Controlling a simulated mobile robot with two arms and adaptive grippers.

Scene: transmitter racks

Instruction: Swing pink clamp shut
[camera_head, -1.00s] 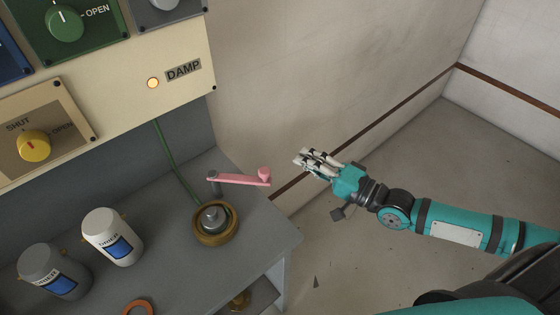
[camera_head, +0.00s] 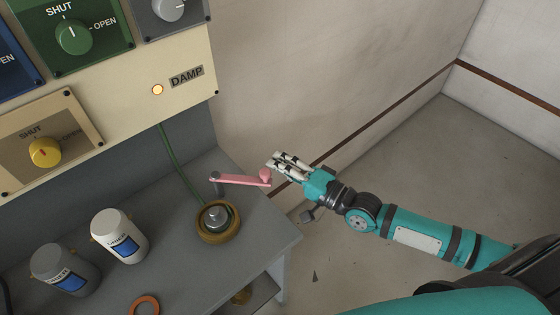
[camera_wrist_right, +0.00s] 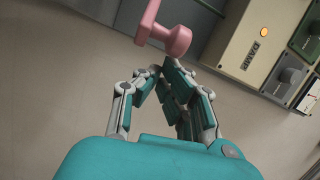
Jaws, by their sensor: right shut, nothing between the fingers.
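The pink clamp (camera_head: 240,180) is an arm that reaches out to the right from a grey post (camera_head: 216,184) over the bench. A pink knob stands at its free end. Below it is a round brass-rimmed fitting (camera_head: 218,222) with a grey centre. My right gripper (camera_head: 273,161) is shut and empty, its fingertips beside the pink knob in the head view. In the right wrist view the pink knob and clamp end (camera_wrist_right: 168,32) show just beyond the shut fingers (camera_wrist_right: 160,70). Whether they touch I cannot tell. My left gripper is not in view.
A cream panel (camera_head: 130,95) with knobs and a lit DAMP lamp stands behind. A green cable (camera_head: 178,165) runs down to the fitting. Open floor lies to the right.

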